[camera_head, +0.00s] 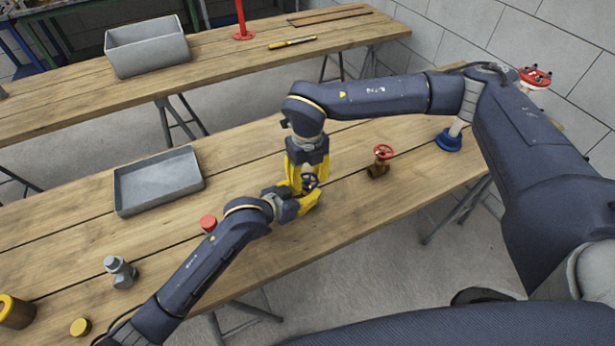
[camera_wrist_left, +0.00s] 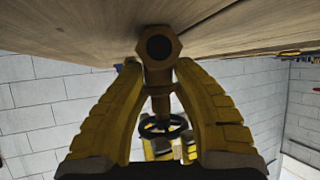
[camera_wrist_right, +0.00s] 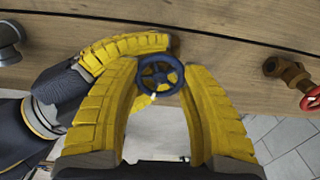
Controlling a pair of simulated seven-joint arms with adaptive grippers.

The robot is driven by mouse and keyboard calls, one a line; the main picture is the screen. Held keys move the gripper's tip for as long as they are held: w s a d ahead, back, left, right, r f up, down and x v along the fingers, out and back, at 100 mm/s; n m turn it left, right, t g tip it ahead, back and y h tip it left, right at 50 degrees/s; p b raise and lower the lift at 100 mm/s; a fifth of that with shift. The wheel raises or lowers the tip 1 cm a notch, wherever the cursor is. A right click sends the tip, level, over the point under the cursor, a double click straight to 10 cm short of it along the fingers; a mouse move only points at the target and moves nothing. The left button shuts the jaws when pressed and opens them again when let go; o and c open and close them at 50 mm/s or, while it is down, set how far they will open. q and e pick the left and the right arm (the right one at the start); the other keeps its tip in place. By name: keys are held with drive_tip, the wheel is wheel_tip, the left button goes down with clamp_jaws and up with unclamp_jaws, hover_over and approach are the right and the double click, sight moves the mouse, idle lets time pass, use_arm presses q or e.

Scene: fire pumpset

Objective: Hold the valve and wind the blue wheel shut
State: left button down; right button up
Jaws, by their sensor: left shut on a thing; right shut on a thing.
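The valve with the blue wheel is at the middle of the front table. In the head view the dark blue wheel (camera_head: 309,181) shows between my two grippers. My left gripper (camera_head: 296,205) comes in from the left and is shut on the brass valve body (camera_wrist_left: 158,75), whose hex end faces the left wrist camera. My right gripper (camera_head: 307,178) comes down from above, its yellow fingers shut on the blue wheel (camera_wrist_right: 160,75). In the right wrist view the left gripper's yellow fingers lie just left of the wheel. The valve body is mostly hidden by the fingers in the head view.
A brass valve with a red wheel (camera_head: 380,162) stands close to the right. A grey tray (camera_head: 158,183), a red-topped piece (camera_head: 208,222), a grey fitting (camera_head: 120,271) and yellow-brown cylinders (camera_head: 14,312) are leftward. A blue-based post (camera_head: 448,140) stands at right.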

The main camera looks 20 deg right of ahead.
use_arm(q)
drive_tip(key=shift+r, duration=0.1)
use_arm(e)
drive_tip(key=m, duration=1.2)
drive_tip(key=shift+m, duration=0.3)
idle(0.3)
drive_tip(key=o, duration=1)
drive_tip(key=shift+r, duration=0.1)
wheel_tip(320, 180, up, 12)
drive_tip(key=shift+f, duration=0.1)
